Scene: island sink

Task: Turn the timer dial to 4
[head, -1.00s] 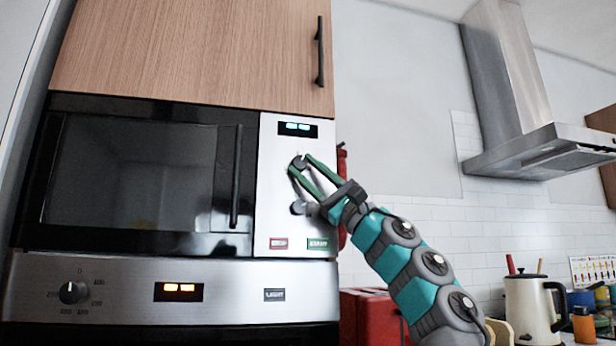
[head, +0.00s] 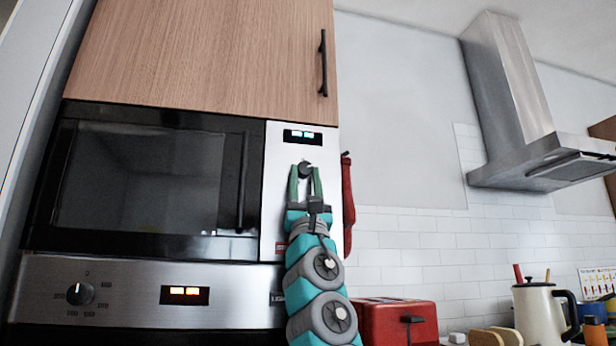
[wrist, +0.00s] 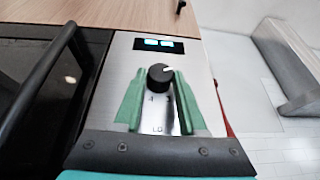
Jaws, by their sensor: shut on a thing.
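The microwave's silver control panel (head: 276,190) carries a dark round upper dial (head: 305,169) below a lit display (head: 303,135). My gripper (head: 305,172) reaches up from below, with its green fingers on either side of this dial, shut on it. In the wrist view the dial (wrist: 160,77) sits between the fingertips, and its white pointer mark aims to the upper right. Some scale marks show below the dial, partly hidden by the fingers and too small to read surely. The lower part of the panel, with its second dial, is hidden behind my arm.
The microwave door handle (head: 243,182) stands out left of the panel. A wooden cabinet (head: 205,50) is above, and an oven panel with a knob (head: 80,293) below. A red item (head: 347,205) hangs close to the right. A red toaster (head: 398,320) stands lower right.

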